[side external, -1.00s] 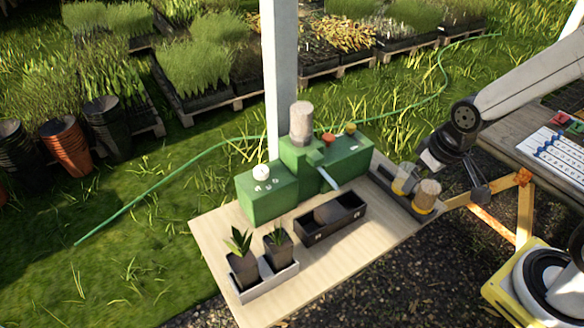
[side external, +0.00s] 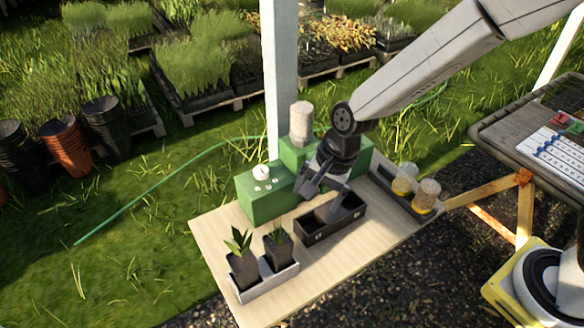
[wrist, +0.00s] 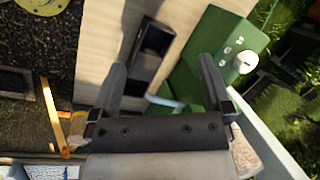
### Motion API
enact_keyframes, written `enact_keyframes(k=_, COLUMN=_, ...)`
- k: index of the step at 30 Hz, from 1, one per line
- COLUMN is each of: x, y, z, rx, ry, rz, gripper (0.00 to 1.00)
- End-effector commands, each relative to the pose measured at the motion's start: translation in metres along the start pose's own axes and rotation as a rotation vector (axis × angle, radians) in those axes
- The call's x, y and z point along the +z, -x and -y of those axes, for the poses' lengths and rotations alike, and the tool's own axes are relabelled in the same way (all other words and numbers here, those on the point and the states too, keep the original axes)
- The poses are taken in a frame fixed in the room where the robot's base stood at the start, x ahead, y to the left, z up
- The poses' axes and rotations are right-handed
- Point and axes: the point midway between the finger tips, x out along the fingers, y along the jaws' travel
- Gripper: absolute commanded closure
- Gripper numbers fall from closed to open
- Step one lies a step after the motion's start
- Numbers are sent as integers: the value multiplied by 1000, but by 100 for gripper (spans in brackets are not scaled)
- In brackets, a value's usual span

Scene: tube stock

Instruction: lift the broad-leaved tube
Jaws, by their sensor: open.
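Two dark square tubes with green plants stand at the left end of the bench in the side external view. The left tube (side external: 243,269) has wider-looking leaves, so it seems to be the broad-leaved one. The right tube (side external: 279,252) has a smaller plant. Both stand upright in a pale tray (side external: 268,288). My gripper (side external: 322,203) is open and empty, above the black trough, to the right of and apart from both tubes. In the wrist view its open fingers (wrist: 160,78) frame the bench; I cannot make out either tube there.
The black trough (side external: 314,238) lies under my gripper; the trough also shows in the wrist view (wrist: 148,62). A green machine (side external: 262,200) with a spout stands behind it. Capped jars (side external: 426,196) stand at the bench's right end. The front of the bench top (side external: 350,253) is clear.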

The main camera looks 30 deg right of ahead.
Motion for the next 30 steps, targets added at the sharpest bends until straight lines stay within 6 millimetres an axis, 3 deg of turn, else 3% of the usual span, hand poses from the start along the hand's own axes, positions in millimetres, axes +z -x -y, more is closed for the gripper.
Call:
enact_keyframes(k=6, x=56, y=-36, z=41, rx=18, ry=-300, rz=94, gripper=0)
enact_keyframes(k=15, x=112, y=-66, z=68, rx=65, ry=-589, rz=175, gripper=0)
enact_keyframes(k=30, x=121, y=-82, z=70, rx=75, ry=-631, rz=185, gripper=0)
